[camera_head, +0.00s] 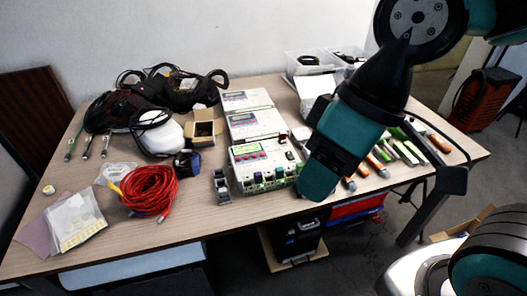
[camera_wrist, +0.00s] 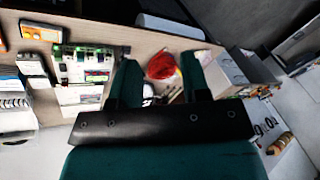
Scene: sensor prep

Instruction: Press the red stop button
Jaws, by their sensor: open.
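A pale control box (camera_head: 263,166) with a green display stands near the front middle of the table. A small dark red knob (camera_head: 283,141) shows at its back right corner; I cannot tell for sure that it is the stop button. Tiny red marks also show on the box's panel. My gripper (camera_wrist: 160,78) is open, its two teal fingers apart with nothing held between them. In the head view my teal gripper hangs just right of the box and hides part of the table behind it. In the wrist view I cannot make out the red button.
Two more pale boxes (camera_head: 256,124) stand behind the control box. A red cable coil (camera_head: 148,190) lies to the left, with a small grey part (camera_head: 221,187) between. Clear plastic bins (camera_head: 309,62) stand at the back.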

